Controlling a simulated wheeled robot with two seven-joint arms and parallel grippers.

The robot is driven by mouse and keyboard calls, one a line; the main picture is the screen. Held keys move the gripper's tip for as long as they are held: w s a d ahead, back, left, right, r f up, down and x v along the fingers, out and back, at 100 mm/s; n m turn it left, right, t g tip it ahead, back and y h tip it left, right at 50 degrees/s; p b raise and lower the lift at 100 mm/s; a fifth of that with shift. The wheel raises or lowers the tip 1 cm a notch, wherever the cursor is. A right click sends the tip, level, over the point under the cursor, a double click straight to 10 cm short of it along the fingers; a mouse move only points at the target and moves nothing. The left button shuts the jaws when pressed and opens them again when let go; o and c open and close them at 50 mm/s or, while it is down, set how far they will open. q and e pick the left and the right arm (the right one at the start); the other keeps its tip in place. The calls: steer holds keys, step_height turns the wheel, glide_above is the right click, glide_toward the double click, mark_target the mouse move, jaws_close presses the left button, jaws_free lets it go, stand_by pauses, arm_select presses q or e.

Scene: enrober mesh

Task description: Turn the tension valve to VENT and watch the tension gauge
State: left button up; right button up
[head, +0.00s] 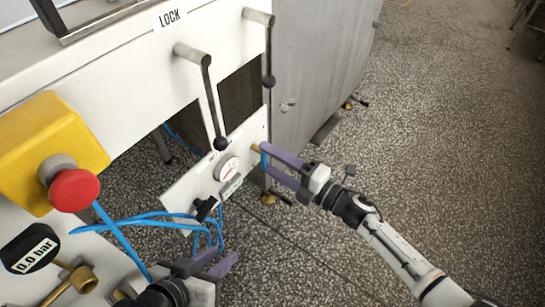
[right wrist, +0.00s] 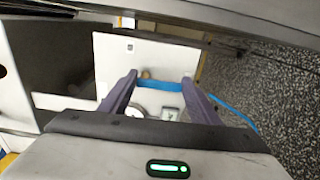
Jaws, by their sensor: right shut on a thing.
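A white panel (head: 190,190) carries a small round gauge (head: 227,168); its reading is too small to make out. A brass valve stem (head: 255,148) with a blue handle (head: 264,160) is at the panel's upper right. My right gripper (head: 265,158) is at this valve, shut on the blue handle between its purple fingers. In the right wrist view, the brass stem (right wrist: 147,75) shows between the fingers, and the gauge (right wrist: 140,110) is partly hidden. The VENT marking cannot be read. My left gripper (head: 211,262) is low in front of the panel, open and empty.
Two black-knobbed levers (head: 209,90) (head: 268,50) hang above the panel, near a LOCK label (head: 169,17). A red button on a yellow box (head: 75,188) and a 0.0 bar display (head: 30,248) are at left. Blue hoses (head: 150,219) run below. Speckled floor is free at right.

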stand_by(0.5)
steer(key=o, duration=1)
steer(key=shift+o, duration=0.2)
steer(key=shift+s, duration=0.1)
arm_select(q)
steer(key=shift+s+a+r+n+t+p, duration=0.3)
steer(key=shift+a+r+t+p, duration=0.35)
steer(key=shift+p, duration=0.4)
arm_select(e)
steer(key=v, duration=1)
steer(key=shift+d, duration=0.1)
arm_select(q)
steer(key=shift+r, duration=0.1)
arm_select(e)
steer(key=shift+m, duration=0.3)
